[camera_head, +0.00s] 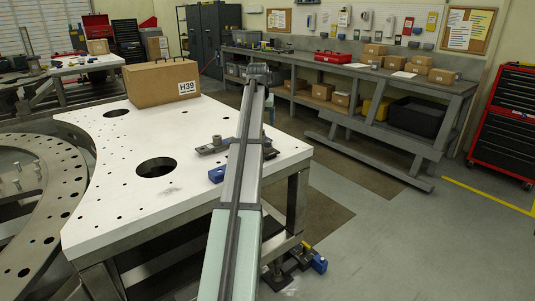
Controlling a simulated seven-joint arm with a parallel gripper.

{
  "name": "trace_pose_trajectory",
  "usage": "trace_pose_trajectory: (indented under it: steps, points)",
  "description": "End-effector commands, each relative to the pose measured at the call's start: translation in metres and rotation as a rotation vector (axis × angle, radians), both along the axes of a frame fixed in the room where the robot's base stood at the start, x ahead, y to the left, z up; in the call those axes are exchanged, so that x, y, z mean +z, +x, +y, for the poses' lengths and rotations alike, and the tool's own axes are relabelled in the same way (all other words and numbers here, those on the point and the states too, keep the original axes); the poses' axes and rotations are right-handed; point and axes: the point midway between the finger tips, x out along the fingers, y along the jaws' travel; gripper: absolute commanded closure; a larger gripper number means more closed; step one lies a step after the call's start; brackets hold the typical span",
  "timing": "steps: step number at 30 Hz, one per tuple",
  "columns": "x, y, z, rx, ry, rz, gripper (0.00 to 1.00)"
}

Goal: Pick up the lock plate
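A dark grey flat metal piece (212,146) with small raised parts lies on the white turret plate table (110,205), near its right side. It looks like the lock plate, but I cannot be sure at this size. My arm crosses in front of it and hides its middle; a dark part shows on the arm's other side. A small blue piece (216,174) lies just in front of it, partly behind the arm. My arm rises from the bottom centre to a joint at the top centre. My gripper is hidden behind the arm, so its fingers do not show.
A cardboard box marked H39 (160,83) stands at the table's back. The table has round holes (156,168). A curved metal ring (45,220) is at the left. A long workbench (350,70) with boxes stands behind. The floor at right is clear.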

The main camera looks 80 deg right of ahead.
Motion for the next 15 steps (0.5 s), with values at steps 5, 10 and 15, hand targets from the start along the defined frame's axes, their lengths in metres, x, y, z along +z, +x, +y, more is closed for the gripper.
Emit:
trace_pose_trajectory:
  steps: [5,10,15]
  points:
    - [-0.006,-0.014,-0.003,-0.003,-0.001,0.007,0.24]
    - [-0.031,-0.014,-0.012,-0.003,0.001,0.007,0.24]
    - [-0.057,-0.014,-0.023,-0.003,0.001,0.007,0.24]
